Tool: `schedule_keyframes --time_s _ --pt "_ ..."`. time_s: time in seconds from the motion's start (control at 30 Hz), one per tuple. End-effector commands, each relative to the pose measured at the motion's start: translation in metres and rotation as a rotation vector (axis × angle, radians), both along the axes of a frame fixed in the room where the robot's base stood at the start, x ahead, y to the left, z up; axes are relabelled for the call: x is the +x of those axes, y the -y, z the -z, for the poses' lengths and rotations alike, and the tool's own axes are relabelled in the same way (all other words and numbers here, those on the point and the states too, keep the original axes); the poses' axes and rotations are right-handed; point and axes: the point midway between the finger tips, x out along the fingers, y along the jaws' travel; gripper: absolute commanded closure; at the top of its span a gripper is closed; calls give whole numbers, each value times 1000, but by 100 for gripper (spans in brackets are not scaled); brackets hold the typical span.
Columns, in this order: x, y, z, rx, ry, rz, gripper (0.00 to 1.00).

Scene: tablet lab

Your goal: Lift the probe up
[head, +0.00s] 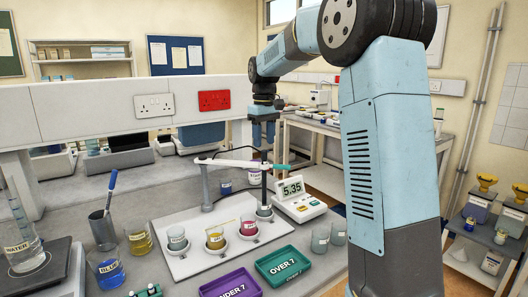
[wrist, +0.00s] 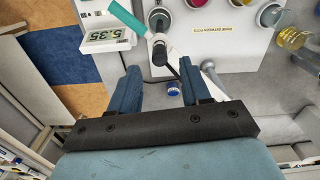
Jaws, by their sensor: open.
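The probe (head: 264,181) hangs upright from a thin arm with a teal end (head: 281,167), its lower end over or in a small cup (head: 265,213) on the white board. In the wrist view the black top of the probe (wrist: 159,52) lies just beyond the gap between my fingers. My gripper (wrist: 160,68) is open and empty, with one blue finger on each side of the gap. In the head view my gripper (head: 264,143) points down above the probe, seemingly close to its top; contact cannot be told.
A meter (head: 300,198) reading 5.35 stands right of the probe. Several cups stand on the white board (head: 190,262). Purple (head: 232,285) and green (head: 283,265) trays lie in front. Beakers of yellow (head: 139,240) and blue liquid (head: 110,270) stand left.

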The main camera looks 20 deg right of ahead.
Motion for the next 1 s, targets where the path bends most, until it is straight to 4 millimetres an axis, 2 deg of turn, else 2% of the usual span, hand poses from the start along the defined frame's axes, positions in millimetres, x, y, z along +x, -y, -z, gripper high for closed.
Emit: schedule_keyframes --time_s 0.1,0.3,0.7,0.77,1.0 --pt "-1 0 19 0 -3 0 53" --pt "0 0 40 0 -1 0 53" --pt "0 0 47 0 0 0 53" --pt "0 0 47 0 0 0 57" --pt "0 0 47 0 0 0 80"
